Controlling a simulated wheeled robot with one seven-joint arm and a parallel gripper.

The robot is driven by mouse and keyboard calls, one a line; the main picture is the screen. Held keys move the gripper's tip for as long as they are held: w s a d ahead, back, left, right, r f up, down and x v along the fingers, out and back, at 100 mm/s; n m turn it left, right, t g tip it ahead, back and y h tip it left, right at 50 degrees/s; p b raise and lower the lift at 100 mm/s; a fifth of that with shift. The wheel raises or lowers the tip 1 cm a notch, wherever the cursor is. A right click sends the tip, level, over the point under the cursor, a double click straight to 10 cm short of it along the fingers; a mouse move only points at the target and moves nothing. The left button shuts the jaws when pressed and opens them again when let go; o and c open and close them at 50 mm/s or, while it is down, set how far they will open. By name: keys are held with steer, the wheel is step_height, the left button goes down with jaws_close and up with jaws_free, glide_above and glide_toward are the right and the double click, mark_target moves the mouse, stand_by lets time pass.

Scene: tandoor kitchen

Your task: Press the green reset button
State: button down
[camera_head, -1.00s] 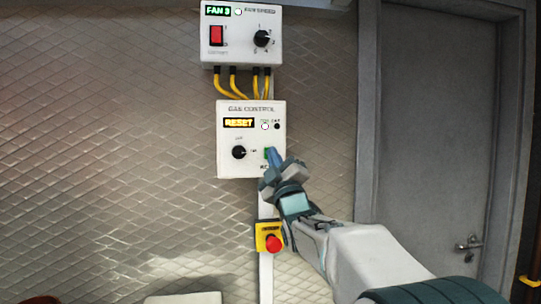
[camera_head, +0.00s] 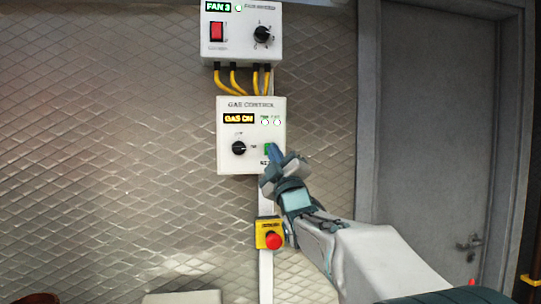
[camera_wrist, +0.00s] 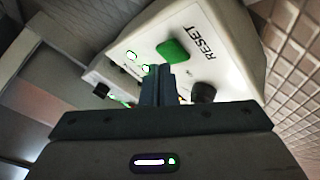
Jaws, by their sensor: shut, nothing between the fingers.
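The white gas control box (camera_head: 228,164) is on the wall in the head view, and its display (camera_head: 238,118) reads "GAS ON". The green reset button (camera_head: 269,149) is at its lower right, partly covered by my fingertips. In the wrist view the green button (camera_wrist: 173,51) shows beside the word RESET. My gripper (camera_head: 274,152) is shut and empty, with its tips at the button in the head view. In the wrist view the fingertips (camera_wrist: 157,70) appear just beside the button; I cannot tell whether they touch it.
A black knob (camera_head: 239,148) is left of the button. A yellow box with a red emergency button (camera_head: 273,241) is below, close to my arm. The fan speed box (camera_head: 240,45) is above, joined by yellow cables (camera_head: 233,84). A grey door (camera_head: 436,130) is at right.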

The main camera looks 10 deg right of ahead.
steer(key=shift+s, duration=0.15)
steer(key=shift+s, duration=0.1)
steer(key=s+b, duration=0.4)
steer(key=shift+s, duration=0.4)
stand_by(0.7)
